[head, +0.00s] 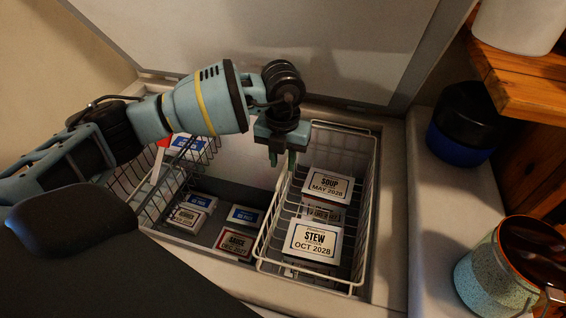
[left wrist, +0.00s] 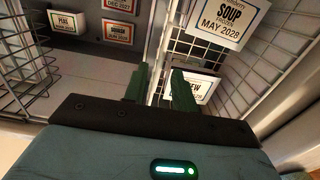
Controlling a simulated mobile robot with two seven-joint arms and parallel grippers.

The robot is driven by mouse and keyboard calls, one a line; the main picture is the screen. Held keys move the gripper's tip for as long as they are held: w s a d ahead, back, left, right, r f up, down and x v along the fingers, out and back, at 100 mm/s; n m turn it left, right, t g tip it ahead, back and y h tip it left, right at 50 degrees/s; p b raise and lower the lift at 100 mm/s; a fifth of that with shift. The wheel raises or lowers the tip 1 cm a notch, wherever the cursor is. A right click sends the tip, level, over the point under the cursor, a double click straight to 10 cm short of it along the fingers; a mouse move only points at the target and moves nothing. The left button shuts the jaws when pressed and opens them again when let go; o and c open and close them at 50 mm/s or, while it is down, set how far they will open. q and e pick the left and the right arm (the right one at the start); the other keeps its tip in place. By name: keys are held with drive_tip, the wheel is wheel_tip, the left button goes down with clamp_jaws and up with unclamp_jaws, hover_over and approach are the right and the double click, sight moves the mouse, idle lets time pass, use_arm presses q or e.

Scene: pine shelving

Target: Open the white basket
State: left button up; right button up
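The white basket (head: 371,190) is a wire basket hanging at the right side of the open chest freezer. It holds a soup box (head: 328,186) and a stew box (head: 314,241), with more boxes partly hidden beneath. My left gripper (head: 284,163) points down at the basket's left rim, near its back end. In the left wrist view its two green fingers (left wrist: 161,82) stand apart, with white basket wire showing between and beyond them. I cannot tell whether either finger touches the wire. My right gripper is not in view.
A dark wire basket (head: 140,196) is at the freezer's left, partly behind my arm. Several boxes, including a sauce box (head: 235,243), lie on the freezer floor. The raised lid (head: 340,45) stands behind. A blue jar (head: 465,135) and speckled pot (head: 495,275) stand right.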

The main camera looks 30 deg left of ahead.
use_arm(q)
drive_tip(key=shift+f, duration=0.85)
drive_tip(key=shift+c, duration=0.5)
clamp_jaws()
